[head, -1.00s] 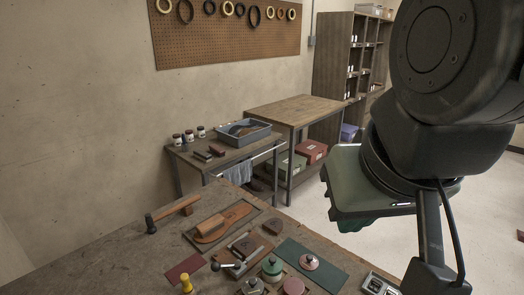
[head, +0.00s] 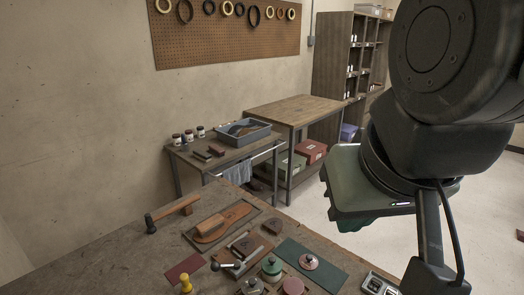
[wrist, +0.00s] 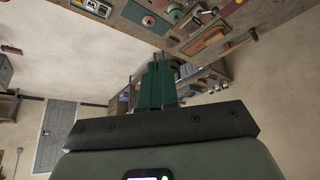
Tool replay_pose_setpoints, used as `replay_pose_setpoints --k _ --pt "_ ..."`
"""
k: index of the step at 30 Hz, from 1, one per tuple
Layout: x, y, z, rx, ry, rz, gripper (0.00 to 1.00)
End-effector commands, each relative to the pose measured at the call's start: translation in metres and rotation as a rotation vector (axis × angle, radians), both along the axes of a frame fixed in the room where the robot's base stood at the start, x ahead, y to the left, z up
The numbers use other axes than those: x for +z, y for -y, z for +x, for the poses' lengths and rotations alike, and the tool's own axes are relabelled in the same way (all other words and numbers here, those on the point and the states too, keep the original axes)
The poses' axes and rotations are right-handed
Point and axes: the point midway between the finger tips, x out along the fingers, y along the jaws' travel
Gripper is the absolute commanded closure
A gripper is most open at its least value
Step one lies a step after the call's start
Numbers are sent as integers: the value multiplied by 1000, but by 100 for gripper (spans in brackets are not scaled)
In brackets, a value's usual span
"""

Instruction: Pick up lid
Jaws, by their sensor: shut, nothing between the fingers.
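A small pinkish round lid with a knob (head: 309,262) lies on a dark green mat (head: 327,270) on the workbench. The lid also shows near the top of the wrist view (wrist: 148,20). A green round pot with a knobbed top (head: 271,267) stands just left of the mat, and a dark red disc (head: 293,286) lies between them and the near edge. My gripper (wrist: 158,66) has its green fingers together and empty. It is up in the air, well away from the lid and touching nothing. In the head view its fingertips are largely hidden by its green housing.
Left on the bench lie a hammer (head: 172,214), a brown sole with a block (head: 222,222), a yellow-handled tool (head: 186,284) and a red pad (head: 184,268). A metal tray (head: 378,284) is right of the mat. Side tables stand behind. The air above the bench is clear.

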Motion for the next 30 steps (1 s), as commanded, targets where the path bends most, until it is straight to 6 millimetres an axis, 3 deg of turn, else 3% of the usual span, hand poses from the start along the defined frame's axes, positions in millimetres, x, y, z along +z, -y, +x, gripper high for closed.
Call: replay_pose_setpoints --k 2,19,30 --pt "0 0 0 0 0 0 94" --pt "0 0 0 0 0 0 7" --pt "0 0 8 -12 -13 5 6"
